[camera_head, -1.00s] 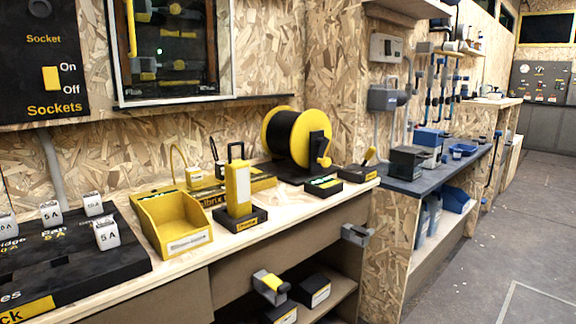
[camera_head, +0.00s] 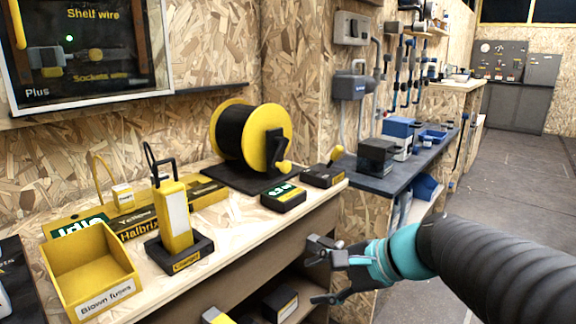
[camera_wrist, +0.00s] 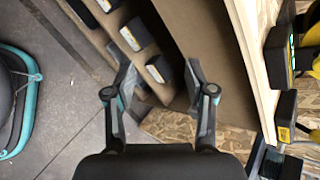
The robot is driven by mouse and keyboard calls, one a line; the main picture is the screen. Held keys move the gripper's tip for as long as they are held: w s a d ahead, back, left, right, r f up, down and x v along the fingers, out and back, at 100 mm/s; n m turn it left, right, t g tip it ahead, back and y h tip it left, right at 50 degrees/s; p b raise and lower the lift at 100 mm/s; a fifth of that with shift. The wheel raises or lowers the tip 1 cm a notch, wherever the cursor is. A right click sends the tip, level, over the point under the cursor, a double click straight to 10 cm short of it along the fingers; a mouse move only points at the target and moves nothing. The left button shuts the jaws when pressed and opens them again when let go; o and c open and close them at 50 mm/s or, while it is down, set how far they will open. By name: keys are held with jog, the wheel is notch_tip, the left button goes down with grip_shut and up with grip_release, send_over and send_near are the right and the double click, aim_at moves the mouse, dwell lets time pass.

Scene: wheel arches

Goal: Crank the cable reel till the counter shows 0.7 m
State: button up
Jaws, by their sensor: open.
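The cable reel (camera_head: 233,134) stands on the bench, a black drum between yellow flanges. Its black crank arm (camera_head: 276,148) is on the right face, with a yellow knob (camera_head: 284,167) at the lower end. The counter (camera_head: 283,196), a black box with a lit green display, lies in front of the reel; it seems to read 0.2 m. My gripper (camera_head: 332,277) is open and empty, in front of the bench edge, below and right of the crank. In the wrist view my gripper (camera_wrist: 158,75) has its fingers spread, with nothing between them.
A black box with a yellow-tipped lever (camera_head: 325,175) sits right of the counter. A yellow charger handset (camera_head: 176,218) and a yellow fuse bin (camera_head: 88,270) stand to the left. Floor (camera_head: 520,185) is clear at right.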

jog(key=w+r+m+t+y, duration=0.2)
jog(key=w+r+m+y, duration=0.1)
jog(key=w+r+m, duration=0.3)
jog(key=m+t+y+p, duration=0.2)
jog(key=m+t, duration=0.2)
jog(key=m, duration=0.3)
send_near(288, 168)
jog(key=x, duration=1)
jog(key=shift+w+a+f, duration=0.1)
jog(key=shift+w+a, duration=0.2)
jog(key=shift+c, duration=0.3)
grip_shut()
